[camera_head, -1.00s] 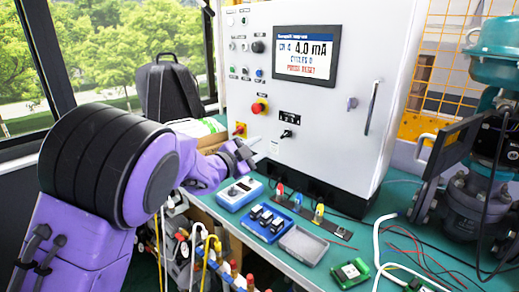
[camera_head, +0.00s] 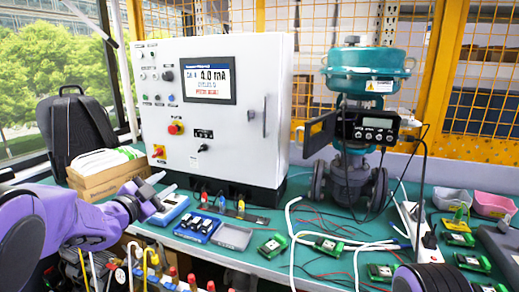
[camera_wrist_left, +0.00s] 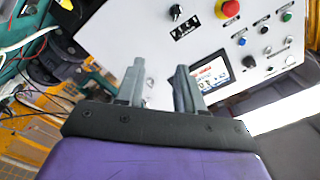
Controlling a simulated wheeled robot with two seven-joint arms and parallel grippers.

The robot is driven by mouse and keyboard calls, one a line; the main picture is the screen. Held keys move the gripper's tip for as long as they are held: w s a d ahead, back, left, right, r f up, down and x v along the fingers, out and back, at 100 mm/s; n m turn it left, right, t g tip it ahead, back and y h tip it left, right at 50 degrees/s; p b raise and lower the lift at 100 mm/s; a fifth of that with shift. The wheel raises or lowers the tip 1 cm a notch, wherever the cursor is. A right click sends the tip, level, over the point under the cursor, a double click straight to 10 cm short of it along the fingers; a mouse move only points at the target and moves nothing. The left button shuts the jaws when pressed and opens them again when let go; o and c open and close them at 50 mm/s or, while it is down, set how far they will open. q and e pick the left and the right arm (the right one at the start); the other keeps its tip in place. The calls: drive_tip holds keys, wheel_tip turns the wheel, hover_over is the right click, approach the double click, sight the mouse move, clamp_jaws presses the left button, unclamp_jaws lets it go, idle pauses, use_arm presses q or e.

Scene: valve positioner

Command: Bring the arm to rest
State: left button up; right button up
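My left arm (camera_head: 60,220) is purple and black and comes in from the left. My left gripper (camera_head: 158,190) is in front of the white control cabinet's lower left, above the bench edge near the blue-and-white meter (camera_head: 170,208). In the left wrist view the two grey fingers of this gripper (camera_wrist_left: 160,82) stand apart with nothing between them, so it is open. The white control cabinet (camera_head: 225,135) has a screen (camera_head: 208,80) reading 4.0 mA. The teal valve (camera_head: 365,75) with its positioner (camera_head: 372,128) stands to the right. My right gripper is not in view.
The green bench (camera_head: 270,248) carries a blue tray (camera_head: 197,228), a grey tray (camera_head: 232,237), several green circuit boards and white cables (camera_head: 295,235). A cardboard box (camera_head: 105,180) and a black backpack (camera_head: 75,130) are at the left.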

use_arm(q)
drive_tip(key=s+a+f+n+g+y, duration=0.1)
drive_tip(key=s+a+f+n+y, duration=0.15)
drive_tip(key=s+f+n, duration=0.4)
drive_tip(key=s+a+f+n+g+y, duration=0.1)
drive_tip(key=s+f+n+g+y, duration=0.2)
drive_tip(key=f, duration=0.7)
drive_tip(key=s+a+f+n+y, duration=0.2)
drive_tip(key=s+f+n+y, duration=0.15)
drive_tip(key=f+n, duration=0.4)
drive_tip(key=s+f+n+g, duration=0.1)
drive_tip(key=s+f+g, duration=0.2)
drive_tip(key=s+f, duration=0.4)
drive_tip(key=s+d+f+n+g+p, duration=0.1)
drive_tip(key=s+f+g, duration=0.2)
drive_tip(key=s+f, duration=0.4)
drive_tip(key=s+f+n+g, duration=0.1)
drive_tip(key=s+f+g, duration=0.2)
drive_tip(key=s, duration=1.6)
wheel_tip(320, 180, down, 4)
drive_tip(key=shift+s+d+r+g+y+p, duration=0.1)
drive_tip(key=shift+s+d+g+y+p, duration=0.2)
drive_tip(key=shift+g, duration=0.1)
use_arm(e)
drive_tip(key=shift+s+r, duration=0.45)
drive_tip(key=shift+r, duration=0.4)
use_arm(q)
drive_tip(key=shift+w+a, duration=0.1)
